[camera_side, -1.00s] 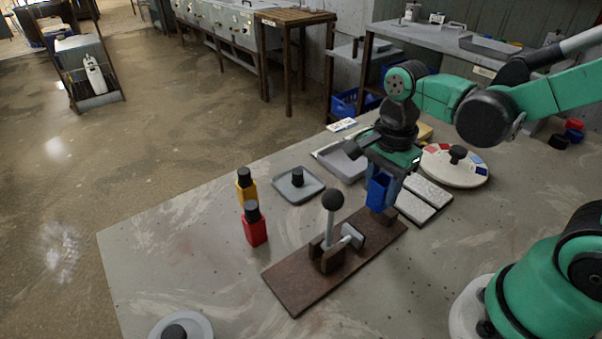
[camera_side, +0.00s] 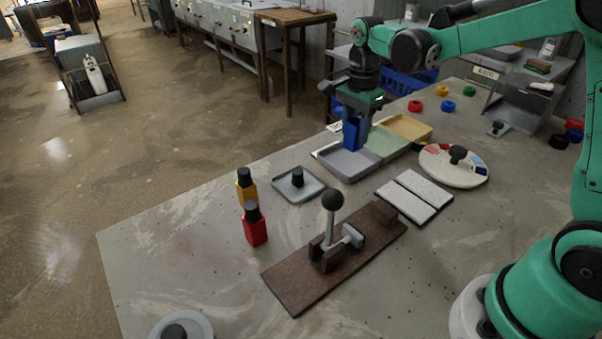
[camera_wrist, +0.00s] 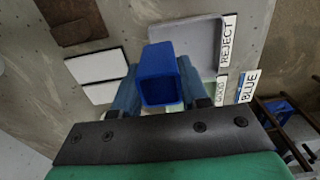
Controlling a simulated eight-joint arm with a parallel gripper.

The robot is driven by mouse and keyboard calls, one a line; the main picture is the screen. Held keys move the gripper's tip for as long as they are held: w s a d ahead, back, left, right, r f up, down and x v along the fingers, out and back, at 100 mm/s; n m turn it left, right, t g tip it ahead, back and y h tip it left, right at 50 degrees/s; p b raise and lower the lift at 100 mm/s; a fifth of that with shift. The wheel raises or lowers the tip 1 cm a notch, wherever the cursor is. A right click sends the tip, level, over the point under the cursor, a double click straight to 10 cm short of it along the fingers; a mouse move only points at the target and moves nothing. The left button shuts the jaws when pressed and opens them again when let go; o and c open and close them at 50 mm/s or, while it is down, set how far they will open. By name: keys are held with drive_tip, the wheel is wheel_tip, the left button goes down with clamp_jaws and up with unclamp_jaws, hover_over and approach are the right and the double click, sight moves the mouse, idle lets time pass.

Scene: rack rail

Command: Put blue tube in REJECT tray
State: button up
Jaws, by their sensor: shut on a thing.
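My gripper (camera_side: 354,125) is shut on the blue tube (camera_side: 352,135), a square hollow piece held upright. In the wrist view the blue tube (camera_wrist: 158,74) sits between the fingers, with its open end facing the camera. The grey tray (camera_side: 345,164) lies beneath and around the tube in the side view. In the wrist view the grey tray (camera_wrist: 188,30) carries a REJECT label (camera_wrist: 227,40) along its edge, and the tube overlaps its corner. I cannot tell whether the tube touches the tray floor.
A green tray (camera_side: 388,144) and a yellow tray (camera_side: 407,127) adjoin the grey one. Two white pads (camera_side: 405,197), a round dial plate (camera_side: 453,174) and a brown board with a lever (camera_side: 290,280) are nearby. Yellow (camera_side: 246,190) and red (camera_side: 255,230) bottles stand left.

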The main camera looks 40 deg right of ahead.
drive_tip(key=shift+w+d+f, duration=0.55)
drive_tip(key=shift+w+f, duration=0.05)
drive_tip(key=shift+f, duration=0.6)
drive_tip(key=shift+w+d+f, duration=0.55)
drive_tip(key=shift+w+f, duration=0.05)
drive_tip(key=shift+f, duration=0.65)
drive_tip(key=shift+w+d+f, duration=0.55)
drive_tip(key=shift+w+f, duration=0.05)
drive_tip(key=shift+f, duration=0.6)
drive_tip(key=shift+f, duration=0.3)
drive_tip(key=o, duration=1.1)
drive_tip(key=shift+o, duration=0.2)
wheel_tip(320, 180, up, 8)
